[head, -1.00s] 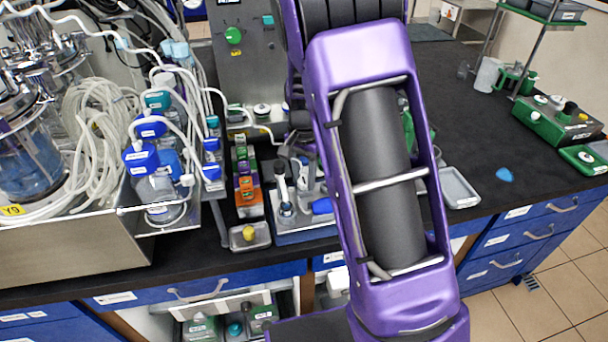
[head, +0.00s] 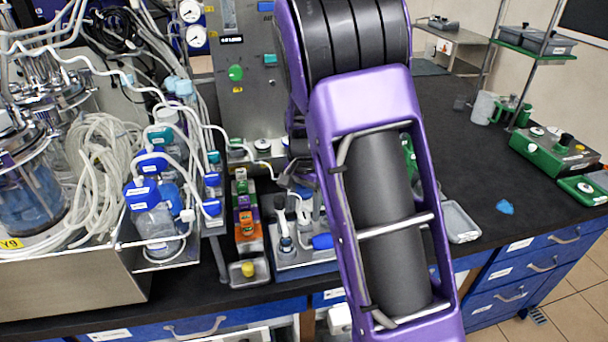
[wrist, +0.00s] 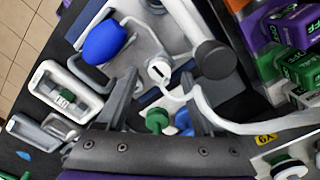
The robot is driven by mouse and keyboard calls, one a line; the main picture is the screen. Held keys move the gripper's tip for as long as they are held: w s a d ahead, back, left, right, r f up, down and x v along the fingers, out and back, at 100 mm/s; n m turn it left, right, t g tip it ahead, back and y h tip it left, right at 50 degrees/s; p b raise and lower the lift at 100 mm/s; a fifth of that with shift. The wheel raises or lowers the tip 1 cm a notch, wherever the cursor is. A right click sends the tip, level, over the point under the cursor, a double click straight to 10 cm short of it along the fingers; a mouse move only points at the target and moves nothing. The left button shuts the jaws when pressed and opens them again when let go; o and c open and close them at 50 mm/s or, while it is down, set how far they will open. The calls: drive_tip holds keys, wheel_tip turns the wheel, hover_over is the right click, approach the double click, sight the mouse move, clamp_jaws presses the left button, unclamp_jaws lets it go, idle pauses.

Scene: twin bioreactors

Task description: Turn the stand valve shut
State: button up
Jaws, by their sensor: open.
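I cannot tell for certain which part is the stand valve. In the wrist view, several purple and green blocks marked OFF (wrist: 296,66) stand at the right, outside my fingers. The coloured row of blocks (head: 246,217) also shows in the head view, left of my arm. My gripper (wrist: 158,88) is open in the wrist view, its dark fingers apart. A white tube end (wrist: 158,70) shows between the fingers, and a dark round cap (wrist: 214,59) lies beyond the right finger. I cannot tell whether either finger touches anything.
A blue bulb (wrist: 104,42) lies beyond the left finger. White hoses and blue-capped bottles (head: 152,200) crowd the left. A grey panel with a green button (head: 236,73) stands behind. A grey tray (head: 462,224) lies right of my arm. The dark bench at right is mostly clear.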

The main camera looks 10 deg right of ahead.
sight(304, 215)
wheel_tip(304, 215, up, 16)
drive_tip(key=p, duration=0.1)
drive_tip(key=shift+f, duration=0.1)
